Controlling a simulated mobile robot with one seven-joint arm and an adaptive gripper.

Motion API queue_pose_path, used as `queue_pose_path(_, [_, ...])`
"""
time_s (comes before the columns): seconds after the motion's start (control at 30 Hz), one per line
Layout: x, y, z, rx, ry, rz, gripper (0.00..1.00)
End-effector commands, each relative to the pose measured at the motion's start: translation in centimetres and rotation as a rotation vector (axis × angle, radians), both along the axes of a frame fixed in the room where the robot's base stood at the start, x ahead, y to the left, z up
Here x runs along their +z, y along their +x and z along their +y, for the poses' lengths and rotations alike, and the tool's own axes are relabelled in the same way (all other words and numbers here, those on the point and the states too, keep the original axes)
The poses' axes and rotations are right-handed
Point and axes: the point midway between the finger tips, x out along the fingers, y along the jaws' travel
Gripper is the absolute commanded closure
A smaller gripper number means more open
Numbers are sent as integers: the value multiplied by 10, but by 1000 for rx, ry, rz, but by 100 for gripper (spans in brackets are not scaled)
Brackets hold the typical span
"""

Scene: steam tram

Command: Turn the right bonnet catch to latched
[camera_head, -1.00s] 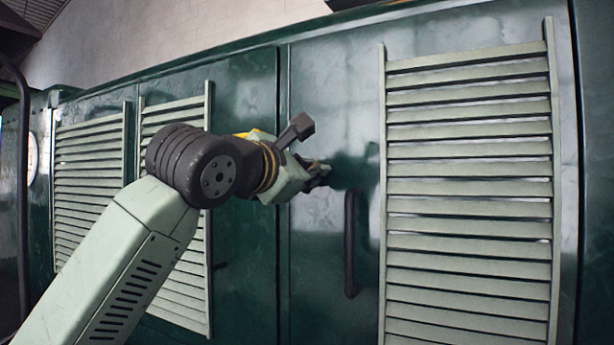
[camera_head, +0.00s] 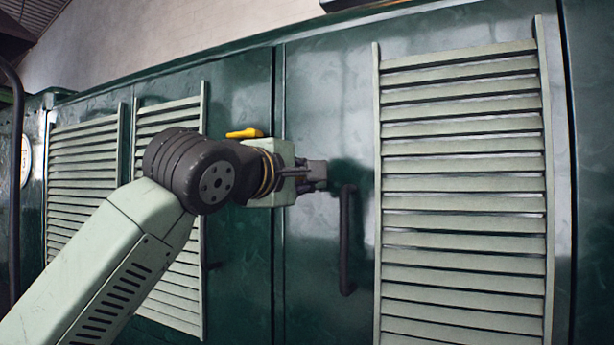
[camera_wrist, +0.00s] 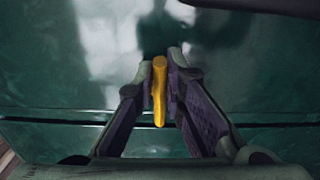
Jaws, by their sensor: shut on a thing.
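The right bonnet catch (camera_wrist: 160,92) is a yellow lever between my fingertips in the wrist view. It lies across the picture's horizontal door seam, its lower end reaching over that seam. My gripper (camera_wrist: 160,70) is shut on it, one finger on each side. In the head view my gripper (camera_head: 316,178) is against the right-hand green door, just right of the vertical seam, and hides this catch. Another yellow catch (camera_head: 245,133) shows above my wrist, lying nearly level on the door left of the seam.
A dark vertical handle (camera_head: 346,240) stands out from the door just right of my gripper; it also shows at the top of the wrist view (camera_wrist: 255,6). Pale louvres (camera_head: 460,190) cover the door further right, and more louvres lie to the left behind my arm.

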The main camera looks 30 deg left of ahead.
Motion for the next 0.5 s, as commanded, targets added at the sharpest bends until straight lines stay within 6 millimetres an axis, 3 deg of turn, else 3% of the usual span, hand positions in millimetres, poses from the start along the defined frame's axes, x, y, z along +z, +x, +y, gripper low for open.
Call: queue_pose_path(0.5, [-1, 0, 0, 0, 40, 2, 100])
